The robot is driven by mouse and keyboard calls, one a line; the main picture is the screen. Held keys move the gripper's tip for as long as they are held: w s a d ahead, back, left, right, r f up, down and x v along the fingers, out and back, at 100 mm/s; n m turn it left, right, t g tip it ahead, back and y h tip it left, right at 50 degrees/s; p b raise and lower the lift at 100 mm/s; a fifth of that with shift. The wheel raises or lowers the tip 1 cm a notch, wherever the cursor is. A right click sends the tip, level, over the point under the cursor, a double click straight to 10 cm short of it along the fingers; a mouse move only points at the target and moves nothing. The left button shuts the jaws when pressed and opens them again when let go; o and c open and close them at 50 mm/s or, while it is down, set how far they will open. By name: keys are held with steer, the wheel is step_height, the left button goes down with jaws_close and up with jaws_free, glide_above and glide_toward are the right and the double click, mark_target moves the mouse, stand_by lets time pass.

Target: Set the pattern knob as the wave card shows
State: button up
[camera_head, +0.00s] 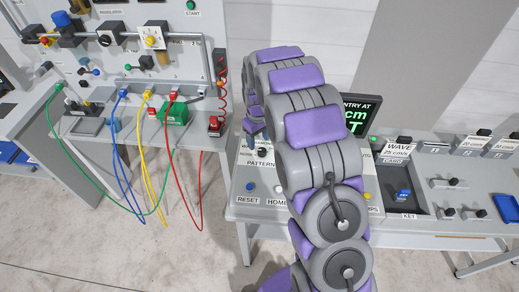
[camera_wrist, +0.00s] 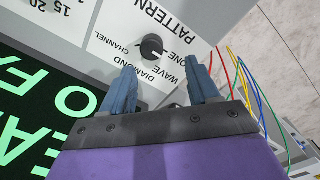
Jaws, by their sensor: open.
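The pattern knob (camera_wrist: 151,46) is a round black knob on a white panel in the wrist view. The words CHANNEL, DIAMOND and WAVE and one ending in ONE lie around it, upside down. Which word it points at is too small to tell. My gripper (camera_wrist: 161,82) is open, its two blue fingers apart and empty, just short of the knob. In the head view the knob (camera_head: 262,152) shows beside my arm, and my gripper is mostly hidden behind the arm. The wave card (camera_head: 398,146), reading WAVE 25 cm/s, stands at the right of the console.
A dark display (camera_wrist: 40,115) with green letters lies beside the knob. RESET (camera_head: 250,187) and HOME (camera_head: 278,188) buttons sit on the console front. At left, coloured cables hang from a panel (camera_head: 150,65). A tray with a blue key (camera_head: 403,195) is at right.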

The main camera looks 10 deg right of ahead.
mark_target(262, 150)
steer(key=f, duration=0.1)
steer(key=d+f, duration=0.1)
steer(key=f, duration=0.1)
steer(key=d+f, duration=0.1)
steer(key=f, duration=0.1)
steer(key=shift+f, duration=0.15)
steer(key=shift+d+f, duration=0.25)
steer(key=shift+f, duration=0.15)
steer(key=shift+a, duration=1)
steer(key=shift+c, duration=0.5)
steer(key=shift+a, duration=0.1)
steer(key=shift+c, duration=0.8)
steer(key=shift+d, duration=0.7)
steer(key=c, duration=0.4)
steer(key=shift+a, duration=0.2)
steer(key=c, duration=0.4)
